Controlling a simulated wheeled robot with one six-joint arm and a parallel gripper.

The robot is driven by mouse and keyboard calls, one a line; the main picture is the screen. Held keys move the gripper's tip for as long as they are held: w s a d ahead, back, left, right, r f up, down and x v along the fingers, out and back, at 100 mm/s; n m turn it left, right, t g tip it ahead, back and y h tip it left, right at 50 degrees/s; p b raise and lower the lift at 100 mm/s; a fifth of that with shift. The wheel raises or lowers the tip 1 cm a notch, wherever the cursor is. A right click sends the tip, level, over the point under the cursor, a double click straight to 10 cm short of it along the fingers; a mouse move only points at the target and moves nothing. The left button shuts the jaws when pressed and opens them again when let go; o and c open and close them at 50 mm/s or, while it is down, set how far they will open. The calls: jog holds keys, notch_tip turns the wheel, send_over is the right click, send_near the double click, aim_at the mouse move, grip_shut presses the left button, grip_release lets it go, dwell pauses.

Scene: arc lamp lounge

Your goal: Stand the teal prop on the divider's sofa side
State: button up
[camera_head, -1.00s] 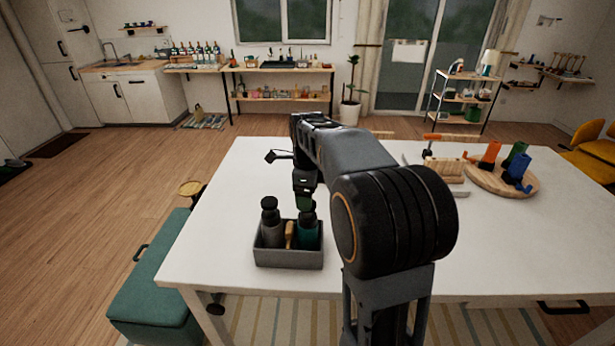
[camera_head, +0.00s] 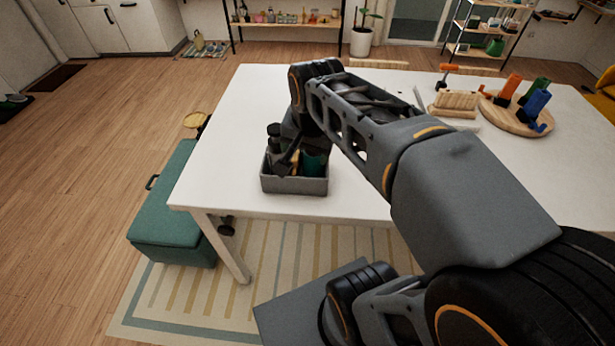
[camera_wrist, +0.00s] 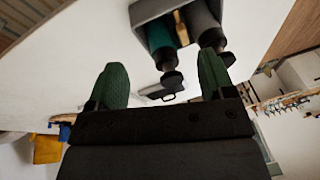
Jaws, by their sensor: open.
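A teal bottle with a dark cap (camera_head: 315,163) stands in the right part of a grey open caddy (camera_head: 295,185) on the white table. It also shows in the wrist view (camera_wrist: 160,38). A tan strip (camera_wrist: 182,28) lies between it and a dark grey bottle (camera_wrist: 205,28); I cannot tell whether this strip is the divider. My gripper (camera_wrist: 161,64) is open and empty, its green fingers spread below the bottles in the wrist view. In the head view my gripper (camera_head: 291,152) is at the caddy, partly hidden by my arm.
The white table (camera_head: 225,150) is clear left of the caddy. A wooden rack (camera_head: 455,101) and a round board (camera_head: 500,118) with orange, green and blue items stand at the right. A teal bench (camera_head: 165,215) is at the left; yellow seating (camera_head: 602,95) is far right.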

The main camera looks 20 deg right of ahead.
jog(key=s+a+f+n+t, duration=0.1)
jog(key=s+f+n, duration=0.3)
jog(key=n, duration=0.4)
jog(key=shift+s+a+f, duration=0.15)
jog(key=shift+s+a, duration=0.4)
